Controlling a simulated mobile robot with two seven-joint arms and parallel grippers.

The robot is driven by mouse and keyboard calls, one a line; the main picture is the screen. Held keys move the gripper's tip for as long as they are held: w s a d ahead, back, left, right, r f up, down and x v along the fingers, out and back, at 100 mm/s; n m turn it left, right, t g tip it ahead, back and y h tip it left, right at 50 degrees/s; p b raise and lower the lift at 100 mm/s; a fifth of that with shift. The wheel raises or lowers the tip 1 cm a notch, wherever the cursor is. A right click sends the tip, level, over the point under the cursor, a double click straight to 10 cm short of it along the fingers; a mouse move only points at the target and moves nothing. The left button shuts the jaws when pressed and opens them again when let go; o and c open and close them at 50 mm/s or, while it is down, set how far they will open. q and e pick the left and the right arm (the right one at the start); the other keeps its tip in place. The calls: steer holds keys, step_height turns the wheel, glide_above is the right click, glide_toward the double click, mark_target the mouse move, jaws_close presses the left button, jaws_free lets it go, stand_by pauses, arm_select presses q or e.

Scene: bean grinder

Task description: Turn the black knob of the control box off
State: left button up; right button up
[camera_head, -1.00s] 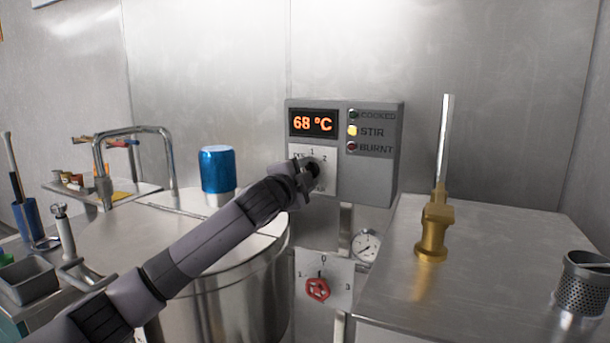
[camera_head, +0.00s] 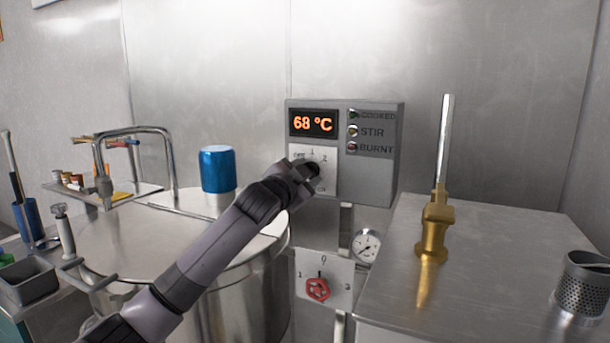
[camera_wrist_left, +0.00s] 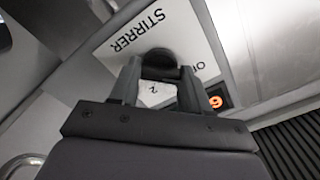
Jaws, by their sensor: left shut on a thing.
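The grey control box (camera_head: 372,178) is on the metal wall, with an orange display reading 68 °C. Its white dial plate (camera_head: 327,184) carries the black knob (camera_head: 313,170), partly hidden by my left gripper (camera_head: 308,173). In the left wrist view the black knob (camera_wrist_left: 160,60) sits between the two fingertips, under the word STIRRER. My left gripper (camera_wrist_left: 158,75) is shut on the black knob. The knob's pointing direction cannot be read clearly. My right gripper is not in view.
A steel counter (camera_head: 480,260) with a brass fitting (camera_head: 434,225) is at right.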

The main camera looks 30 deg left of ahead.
arm_select(q)
steer(key=o, duration=1.1)
steer(key=shift+c, duration=0.2)
steer(key=s+b, duration=0.1)
steer(key=s, duration=0.6)
steer(key=shift+d+b, duration=0.2)
steer(key=shift+b, duration=0.2)
steer(key=shift+s+f, duration=0.1)
